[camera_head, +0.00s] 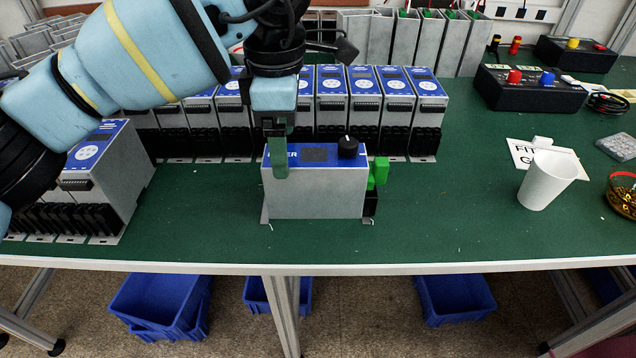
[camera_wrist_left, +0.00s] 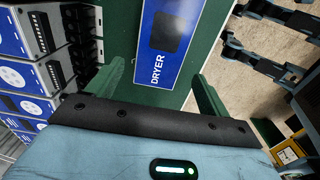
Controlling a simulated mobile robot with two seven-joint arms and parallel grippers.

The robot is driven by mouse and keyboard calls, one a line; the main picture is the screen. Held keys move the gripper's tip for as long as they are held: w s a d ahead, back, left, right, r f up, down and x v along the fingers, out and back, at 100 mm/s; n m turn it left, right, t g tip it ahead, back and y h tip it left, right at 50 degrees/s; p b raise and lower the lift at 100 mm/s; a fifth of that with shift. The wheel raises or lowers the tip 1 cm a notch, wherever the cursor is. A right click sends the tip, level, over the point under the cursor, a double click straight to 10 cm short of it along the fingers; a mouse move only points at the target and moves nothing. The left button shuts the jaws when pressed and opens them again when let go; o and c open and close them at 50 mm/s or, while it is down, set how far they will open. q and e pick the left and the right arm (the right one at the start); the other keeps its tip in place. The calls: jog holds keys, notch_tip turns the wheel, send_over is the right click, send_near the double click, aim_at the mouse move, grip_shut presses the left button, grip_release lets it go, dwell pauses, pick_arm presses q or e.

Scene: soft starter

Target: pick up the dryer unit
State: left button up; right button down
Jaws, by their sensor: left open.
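The dryer unit is a grey metal box (camera_head: 315,195) with a blue top label and a black knob. It stands upright near the front edge of the green bench, with green and black connectors on its right end. My left gripper (camera_head: 280,165) points down at the unit's left end, one green finger covering part of the label. In the left wrist view the blue label reading DRYER (camera_wrist_left: 168,45) lies between the two open green fingers of the left gripper (camera_wrist_left: 160,75). Whether the fingers touch the sides cannot be told. My right gripper is not in view.
Rows of similar blue-topped units (camera_head: 365,100) stand close behind, and more (camera_head: 95,175) stand at the left. A white cup (camera_head: 547,180), a paper sign and black control boxes (camera_head: 530,90) are at the right. The bench between the dryer unit and cup is clear.

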aim_at(318, 182)
pick_arm(q)
notch_tip(318, 182, down, 2)
jog(key=shift+f, duration=0.15)
jog(key=shift+w+d+f, duration=0.1)
jog(key=shift+f, duration=1.3)
jog(key=shift+w+d+f, duration=0.1)
jog(key=shift+f, duration=1.25)
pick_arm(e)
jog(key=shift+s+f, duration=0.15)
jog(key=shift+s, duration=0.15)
pick_arm(q)
jog(key=shift+s, duration=0.1)
jog(key=shift+c, duration=0.4)
jog(key=c, duration=1.4)
jog(key=shift+o, duration=0.2)
jog(key=shift+r, duration=0.1)
jog(key=shift+r, duration=0.1)
